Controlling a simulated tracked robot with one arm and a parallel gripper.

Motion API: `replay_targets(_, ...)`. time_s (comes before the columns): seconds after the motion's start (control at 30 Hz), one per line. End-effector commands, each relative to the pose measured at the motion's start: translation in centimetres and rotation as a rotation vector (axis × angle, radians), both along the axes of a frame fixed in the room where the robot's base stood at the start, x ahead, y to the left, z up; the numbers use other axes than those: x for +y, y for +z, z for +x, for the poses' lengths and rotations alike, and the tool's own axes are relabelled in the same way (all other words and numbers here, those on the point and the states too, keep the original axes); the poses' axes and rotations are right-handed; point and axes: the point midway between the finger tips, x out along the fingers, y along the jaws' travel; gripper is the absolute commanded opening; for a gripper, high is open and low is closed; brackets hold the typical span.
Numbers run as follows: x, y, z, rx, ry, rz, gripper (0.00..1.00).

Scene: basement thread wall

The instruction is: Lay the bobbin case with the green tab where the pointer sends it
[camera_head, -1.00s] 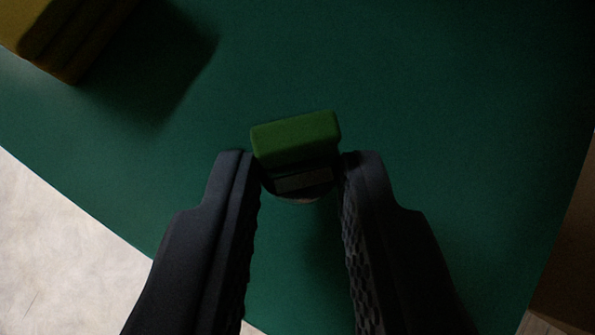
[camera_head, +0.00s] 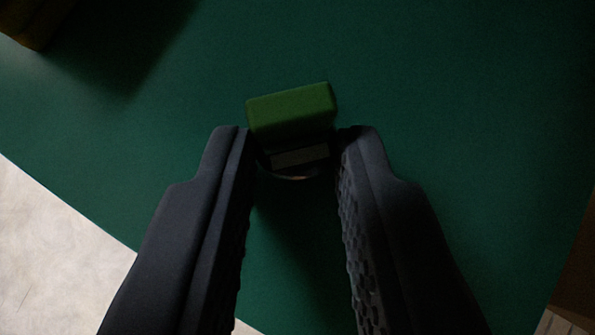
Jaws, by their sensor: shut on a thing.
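The bobbin case with the green tab (camera_head: 292,112) is between the fingertips of my gripper (camera_head: 294,142) in the head camera view. Its green tab faces up and is tilted slightly, and a pale label strip and a bit of rounded edge show below it. My gripper is shut on it, one dark finger on each side. The case is over a dark green surface (camera_head: 450,110); I cannot tell whether it touches it. The pointer is not in view.
A dark yellow block (camera_head: 28,25) is cut off at the top left corner and casts a shadow. A pale floor or surface (camera_head: 50,250) lies beyond the green edge at lower left. A brown edge shows at lower right. The green area ahead is clear.

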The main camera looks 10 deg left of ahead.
Motion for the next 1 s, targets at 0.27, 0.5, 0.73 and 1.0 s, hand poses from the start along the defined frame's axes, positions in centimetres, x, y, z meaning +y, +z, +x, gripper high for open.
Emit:
replay_targets(0.27,0.3,-1.6,-0.9,0.024,0.006,-0.004,0.43)
replay_targets(0.5,0.7,-2.0,-1.2,0.029,0.011,-0.004,0.43)
replay_targets(0.73,0.9,-2.0,-1.3,0.033,0.015,-0.004,0.43)
replay_targets(1.0,0.6,0.3,-2.2,0.035,0.013,-0.004,0.43)
